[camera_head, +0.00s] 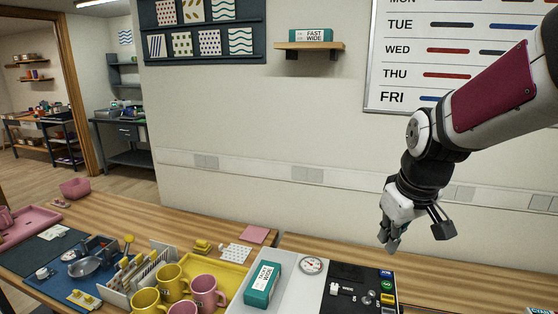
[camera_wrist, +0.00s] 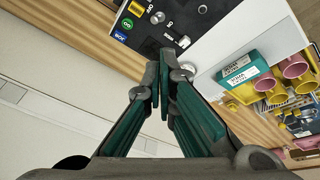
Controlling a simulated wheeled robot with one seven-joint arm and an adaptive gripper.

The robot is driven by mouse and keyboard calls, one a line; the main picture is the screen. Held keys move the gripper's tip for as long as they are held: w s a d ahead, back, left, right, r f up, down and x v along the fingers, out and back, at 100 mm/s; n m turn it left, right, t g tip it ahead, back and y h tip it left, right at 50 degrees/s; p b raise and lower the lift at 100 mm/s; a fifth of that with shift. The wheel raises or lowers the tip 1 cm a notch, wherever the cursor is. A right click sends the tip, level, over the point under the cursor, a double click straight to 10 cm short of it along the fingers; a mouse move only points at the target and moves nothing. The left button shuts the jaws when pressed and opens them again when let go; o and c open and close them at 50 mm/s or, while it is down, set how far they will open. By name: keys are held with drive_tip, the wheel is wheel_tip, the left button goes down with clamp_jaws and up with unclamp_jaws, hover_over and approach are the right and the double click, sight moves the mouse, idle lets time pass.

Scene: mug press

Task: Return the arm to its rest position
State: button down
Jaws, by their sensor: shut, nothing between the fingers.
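My gripper (camera_head: 392,245) hangs in the air at the right of the head view, above the table and in front of the wall. In the wrist view my gripper (camera_wrist: 164,72) points down at the table, with its two green-padded fingers together and nothing between them. A white and black machine panel (camera_head: 352,289) with coloured buttons lies below it on the table. The panel also shows in the wrist view (camera_wrist: 172,22). My gripper is clear of it and touches nothing.
A teal box (camera_head: 262,285) and a round dial (camera_head: 311,265) are on the white surface. Pink mugs (camera_head: 206,292) and yellow mugs (camera_head: 172,282) stand to its left. A wall shelf (camera_head: 309,46) and a weekday board (camera_head: 385,60) are on the wall behind. The table's right part is mostly bare.

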drive_tip(key=s+a+r+m+t, duration=0.1)
drive_tip(key=s+r+m, duration=0.1)
drive_tip(key=s, duration=0.7)
drive_tip(key=s+a+r+m, duration=0.1)
drive_tip(key=s+a+r, duration=0.1)
drive_tip(key=s, duration=0.8)
drive_tip(key=shift+r+m+t, duration=0.4)
drive_tip(key=shift+r, duration=0.5)
